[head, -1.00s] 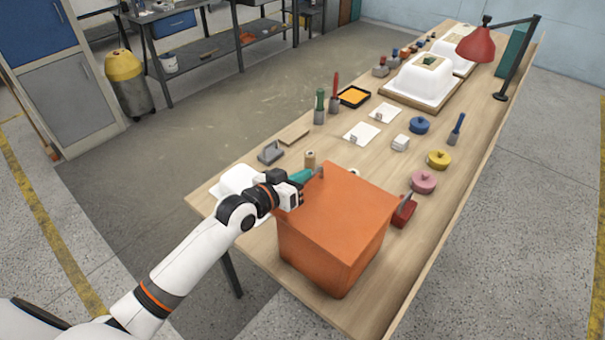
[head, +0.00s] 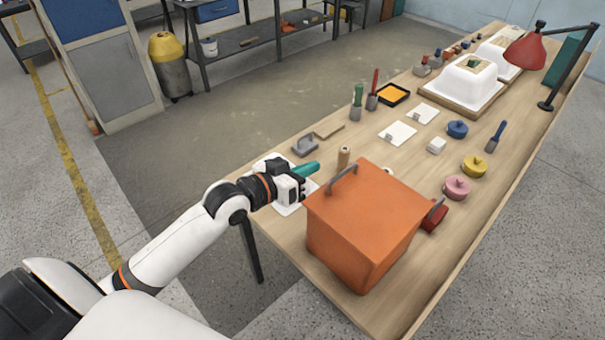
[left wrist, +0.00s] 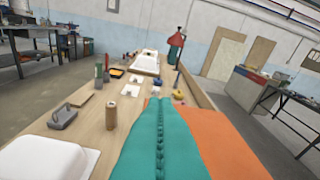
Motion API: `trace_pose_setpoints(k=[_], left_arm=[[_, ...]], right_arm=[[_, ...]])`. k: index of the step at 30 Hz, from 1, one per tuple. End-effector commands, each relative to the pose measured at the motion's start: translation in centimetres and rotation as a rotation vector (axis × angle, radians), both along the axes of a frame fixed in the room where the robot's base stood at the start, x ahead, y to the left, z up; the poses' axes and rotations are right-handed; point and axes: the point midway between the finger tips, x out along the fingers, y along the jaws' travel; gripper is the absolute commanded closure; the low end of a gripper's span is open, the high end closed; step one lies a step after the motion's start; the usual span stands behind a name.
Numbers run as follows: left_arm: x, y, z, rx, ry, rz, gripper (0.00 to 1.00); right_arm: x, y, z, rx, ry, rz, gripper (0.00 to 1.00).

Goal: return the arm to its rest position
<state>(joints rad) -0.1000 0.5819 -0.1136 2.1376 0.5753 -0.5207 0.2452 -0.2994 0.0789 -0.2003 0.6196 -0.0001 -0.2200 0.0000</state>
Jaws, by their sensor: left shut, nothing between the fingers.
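My left arm (head: 185,240) reaches in from the left in the head view. Its gripper (head: 310,168) has teal fingers, pressed together and empty. It is just left of the orange box (head: 365,222), above the white piece at the table's near left end. In the left wrist view the teal fingers (left wrist: 160,120) meet along a ridged seam with nothing between them. My right gripper is not in view.
The orange box has a grey handle (head: 342,177) on top and also shows in the left wrist view (left wrist: 228,140). A tan cylinder (head: 344,157) and a grey tool (head: 306,145) stand near the gripper. Floor left of the table (head: 180,165) is clear.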

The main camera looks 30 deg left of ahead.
Motion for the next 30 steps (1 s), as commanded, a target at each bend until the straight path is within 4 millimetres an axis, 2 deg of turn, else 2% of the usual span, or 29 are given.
trace_pose_setpoints(k=[3,10,14,18,21,24,30], left_arm=[[-1.0,0.4,0.1,0.000,0.001,0.000,1.00],[-1.5,0.4,0.2,0.003,0.007,-0.001,1.00],[-3.2,-0.5,-2.5,0.058,0.093,0.003,1.00],[-8.2,-2.0,-8.1,0.194,0.310,0.018,1.00],[-12.1,-2.3,-11.0,0.284,0.465,0.031,1.00],[-15.5,-2.3,-12.9,0.352,0.592,0.041,1.00],[-21.6,-2.1,-15.0,0.444,0.816,0.057,1.00]], right_arm=[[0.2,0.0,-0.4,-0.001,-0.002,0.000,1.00],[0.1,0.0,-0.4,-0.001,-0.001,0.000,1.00],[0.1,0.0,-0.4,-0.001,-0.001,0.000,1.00],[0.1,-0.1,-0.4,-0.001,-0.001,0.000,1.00],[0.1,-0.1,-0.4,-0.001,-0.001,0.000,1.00],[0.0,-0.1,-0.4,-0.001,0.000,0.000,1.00],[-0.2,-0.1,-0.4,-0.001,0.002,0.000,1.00]])
